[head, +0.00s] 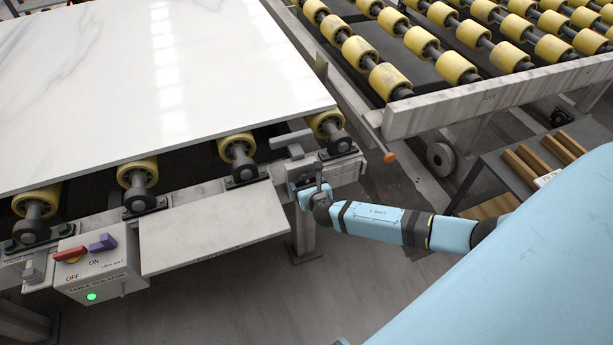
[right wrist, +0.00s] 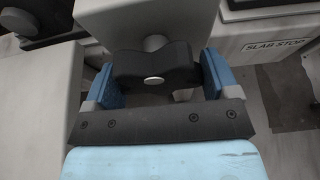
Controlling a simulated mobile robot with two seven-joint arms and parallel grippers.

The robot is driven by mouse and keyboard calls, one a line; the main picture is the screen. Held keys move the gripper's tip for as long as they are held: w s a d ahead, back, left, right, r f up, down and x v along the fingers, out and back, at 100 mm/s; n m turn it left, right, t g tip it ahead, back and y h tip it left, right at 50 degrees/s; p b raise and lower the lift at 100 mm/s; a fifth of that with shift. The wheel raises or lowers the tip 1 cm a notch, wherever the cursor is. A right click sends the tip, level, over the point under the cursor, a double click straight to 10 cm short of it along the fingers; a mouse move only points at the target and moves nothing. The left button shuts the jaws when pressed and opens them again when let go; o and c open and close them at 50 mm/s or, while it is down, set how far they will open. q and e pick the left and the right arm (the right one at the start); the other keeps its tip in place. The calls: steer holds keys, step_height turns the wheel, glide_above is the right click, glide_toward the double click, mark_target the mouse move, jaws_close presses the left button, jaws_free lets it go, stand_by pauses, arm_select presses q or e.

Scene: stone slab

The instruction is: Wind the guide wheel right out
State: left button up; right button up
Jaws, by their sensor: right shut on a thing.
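The guide wheel (right wrist: 153,68) is a dark lobed knob with a pale centre cap, in the middle of the right wrist view. It sits on a pale shaft coming out of a light grey housing (right wrist: 140,15). My right gripper (right wrist: 162,78) is shut on the wheel, with one blue finger pad at each side of it. In the head view my right gripper (head: 311,191) is at the front right corner of the roller table, against the frame's end block; the wheel is mostly hidden there. My left gripper is not in view.
A white stone slab (head: 150,80) lies on yellow rollers. An isolator box (head: 95,265) with red and purple switches stands front left, beside a blank plate (head: 210,225). A grey lever (head: 290,138) is above the gripper. A second roller conveyor (head: 440,110) stands right.

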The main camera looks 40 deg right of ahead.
stand_by(0.3)
steer(key=o, duration=0.8)
steer(key=shift+s, duration=0.2)
steer(key=p+v, duration=0.1)
steer(key=v, duration=1.2)
steer(key=shift+r+p, duration=0.2)
steer(key=shift+p, duration=0.15)
steer(key=shift+s+a, duration=0.1)
steer(key=shift+s, duration=0.05)
